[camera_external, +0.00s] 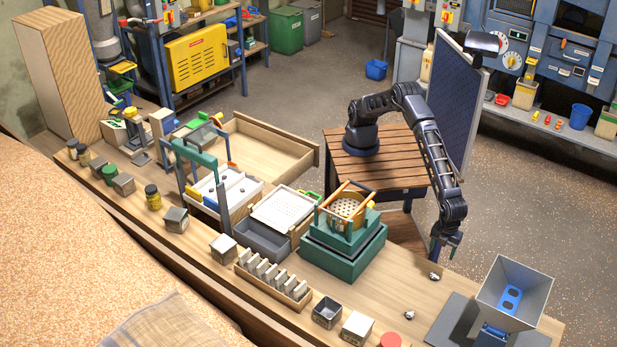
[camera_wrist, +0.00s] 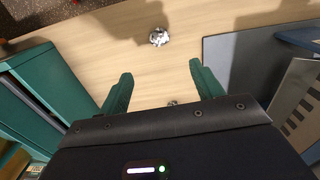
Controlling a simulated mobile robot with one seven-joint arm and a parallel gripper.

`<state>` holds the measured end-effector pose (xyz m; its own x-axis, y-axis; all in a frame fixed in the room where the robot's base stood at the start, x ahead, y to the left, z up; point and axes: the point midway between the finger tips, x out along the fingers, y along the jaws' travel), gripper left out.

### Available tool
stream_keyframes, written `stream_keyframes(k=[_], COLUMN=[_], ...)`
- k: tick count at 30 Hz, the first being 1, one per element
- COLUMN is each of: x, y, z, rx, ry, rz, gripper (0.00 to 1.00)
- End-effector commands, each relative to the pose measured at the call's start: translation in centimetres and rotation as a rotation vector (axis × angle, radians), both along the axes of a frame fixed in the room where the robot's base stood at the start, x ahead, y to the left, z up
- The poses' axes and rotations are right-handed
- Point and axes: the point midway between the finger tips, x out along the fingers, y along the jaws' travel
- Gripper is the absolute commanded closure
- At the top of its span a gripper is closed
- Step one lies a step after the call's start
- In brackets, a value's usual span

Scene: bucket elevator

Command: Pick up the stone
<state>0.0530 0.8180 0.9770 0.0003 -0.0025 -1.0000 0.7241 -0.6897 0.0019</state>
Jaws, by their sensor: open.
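Two small silvery-grey stones lie on the wooden bench. In the external view, one stone (camera_external: 435,275) is just below my gripper (camera_external: 440,250), and another stone (camera_external: 409,314) lies nearer the bench's front. In the wrist view, the farther stone (camera_wrist: 159,37) is in full view beyond the fingertips. The nearer stone (camera_wrist: 173,102) shows between the fingers, mostly hidden by the gripper body. My gripper (camera_wrist: 160,75) points down over the bench with its two green fingers apart and nothing between the tips. The height above the nearer stone is hard to tell.
A green box with a sieve (camera_external: 343,252) stands left of my gripper. A grey hopper (camera_external: 512,293) on a dark plate (camera_external: 452,320) stands to the right. A red disc (camera_external: 390,340) lies at the front. The bench around the stones is clear.

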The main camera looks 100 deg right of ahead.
Motion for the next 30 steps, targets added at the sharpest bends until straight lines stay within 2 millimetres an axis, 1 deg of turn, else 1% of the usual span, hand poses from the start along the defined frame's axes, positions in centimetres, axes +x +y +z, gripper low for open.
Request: stream_keyframes(k=[1, 3, 11, 18, 26, 30], x=[0.0, 0.0, 0.0, 0.0, -0.1, -0.3], y=[0.0, 0.0, 0.0, 0.0, -0.1, -0.5], z=[-1.4, -2.9, -5.3, -8.6, -10.2, -11.9], rx=[0.000, 0.001, 0.001, 0.001, 0.001, 0.000], ry=[0.000, 0.000, 0.000, -0.001, 0.000, 0.000], rz=[0.000, 0.000, 0.000, 0.001, 0.000, 0.000], gripper=[0.34, 0.34, 0.34, 0.34, 0.34, 0.34])
